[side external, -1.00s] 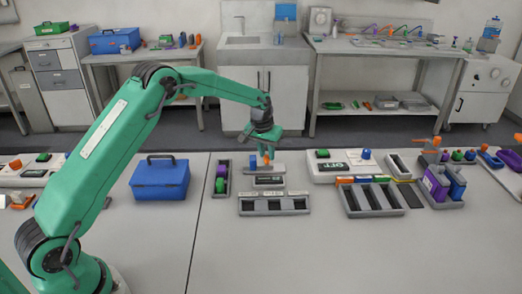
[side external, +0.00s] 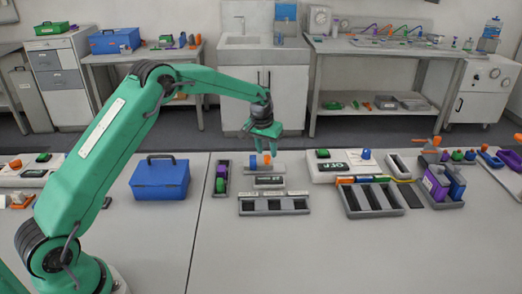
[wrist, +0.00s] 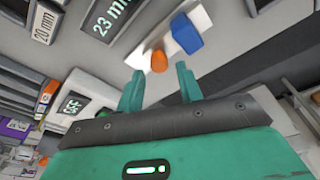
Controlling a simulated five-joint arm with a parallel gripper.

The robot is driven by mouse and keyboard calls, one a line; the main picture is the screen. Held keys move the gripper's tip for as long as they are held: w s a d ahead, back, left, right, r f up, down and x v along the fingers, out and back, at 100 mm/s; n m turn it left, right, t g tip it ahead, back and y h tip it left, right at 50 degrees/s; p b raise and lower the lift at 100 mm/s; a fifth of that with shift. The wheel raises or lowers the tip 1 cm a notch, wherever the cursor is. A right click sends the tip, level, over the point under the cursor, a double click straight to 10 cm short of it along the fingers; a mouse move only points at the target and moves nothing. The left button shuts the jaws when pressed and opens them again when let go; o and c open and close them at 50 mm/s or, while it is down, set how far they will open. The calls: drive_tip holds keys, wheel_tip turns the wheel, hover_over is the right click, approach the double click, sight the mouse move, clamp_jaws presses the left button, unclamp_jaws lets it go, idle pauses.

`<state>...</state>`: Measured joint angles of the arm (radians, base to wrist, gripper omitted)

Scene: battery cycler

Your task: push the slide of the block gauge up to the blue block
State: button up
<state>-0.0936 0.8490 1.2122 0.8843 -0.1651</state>
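The block gauge shows in the wrist view as a pale rail (wrist: 140,54) beside a dark display (wrist: 108,18) reading 23 mm. The blue block (wrist: 186,34) sits on the pale rail, and the slide's orange knob (wrist: 158,61) stands close beside it. Whether the slide touches the block I cannot tell. In the side view the blue block (side external: 253,161) is left of the orange knob (side external: 266,158), behind the display (side external: 269,180). My gripper (side external: 265,134) is above the gauge, clear of the knob. Its fingers (wrist: 160,88) are apart with nothing between them.
A grey tray with three wells (side external: 274,212) lies in front of the gauge. A narrow tray with purple and green pieces (side external: 221,179) stands left, beside a blue toolbox (side external: 160,179). A white OFF-display unit (side external: 338,174) and a slotted rack (side external: 372,211) are right. The front table is clear.

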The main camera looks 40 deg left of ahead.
sight(266, 156)
drive_tip(key=shift+r, duration=2.9)
drive_tip(key=shift+s+d+r, duration=0.1)
drive_tip(key=shift+s+r, duration=0.1)
drive_tip(key=shift+r, duration=0.25)
drive_tip(key=s+d+r+m+t, duration=0.1)
drive_tip(key=s+d+r, duration=0.1)
drive_tip(key=s+r, duration=0.7)
drive_tip(key=s+d+r+m+t, duration=0.1)
drive_tip(key=s+d+r, duration=0.1)
drive_tip(key=s+r, duration=0.6)
drive_tip(key=s+d+f, duration=0.1)
drive_tip(key=s+f, duration=0.1)
drive_tip(key=s, duration=0.9)
drive_tip(key=s+f+m+t, duration=0.1)
drive_tip(key=s+f, duration=0.2)
drive_tip(key=s, duration=0.8)
drive_tip(key=shift+s+d, duration=0.3)
drive_tip(key=shift+d, duration=0.05)
